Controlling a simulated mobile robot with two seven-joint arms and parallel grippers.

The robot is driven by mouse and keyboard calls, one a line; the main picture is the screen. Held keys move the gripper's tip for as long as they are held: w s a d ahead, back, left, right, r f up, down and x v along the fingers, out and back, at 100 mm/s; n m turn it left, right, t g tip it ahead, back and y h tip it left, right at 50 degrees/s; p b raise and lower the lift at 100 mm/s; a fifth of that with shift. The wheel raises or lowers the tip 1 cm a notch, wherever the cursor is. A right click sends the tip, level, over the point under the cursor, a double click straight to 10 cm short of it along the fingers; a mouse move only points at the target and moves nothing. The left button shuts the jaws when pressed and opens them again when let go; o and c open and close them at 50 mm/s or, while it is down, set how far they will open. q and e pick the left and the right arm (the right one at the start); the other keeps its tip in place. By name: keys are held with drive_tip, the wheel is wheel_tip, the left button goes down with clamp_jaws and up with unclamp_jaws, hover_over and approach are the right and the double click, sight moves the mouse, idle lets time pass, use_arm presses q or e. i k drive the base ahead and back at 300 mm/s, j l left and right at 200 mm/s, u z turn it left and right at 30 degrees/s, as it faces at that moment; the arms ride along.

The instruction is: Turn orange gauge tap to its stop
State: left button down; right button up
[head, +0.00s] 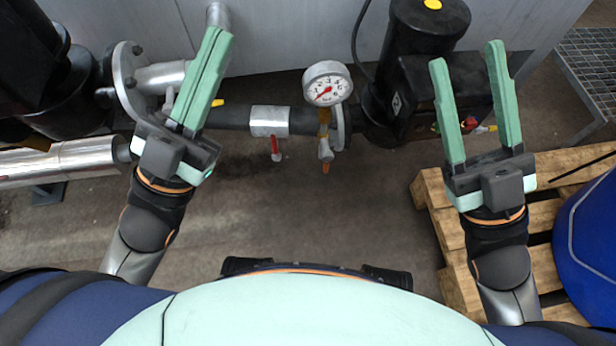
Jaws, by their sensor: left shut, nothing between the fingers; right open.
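The gauge has a red needle. My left gripper (215,55) is shut and empty, to the left of the gauge and tap, in front of the pipework. My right gripper (467,55) is open and empty, to the right of the tap, in front of the black pump and motor. Neither gripper touches the tap.
A red-handled valve (275,148) hangs from the pipe just left of the tap. A black motor (424,28) stands right of the gauge. A wooden pallet (452,237) with a blue drum (590,240) is at the right. The floor below the tap is clear.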

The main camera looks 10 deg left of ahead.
sight(326, 157)
drive_tip(key=k+z, duration=0.15)
drive_tip(key=z, duration=0.25)
drive_tip(key=k+z, duration=0.2)
drive_tip(key=z, duration=0.15)
drive_tip(key=k+z, duration=0.15)
drive_tip(key=z, duration=0.25)
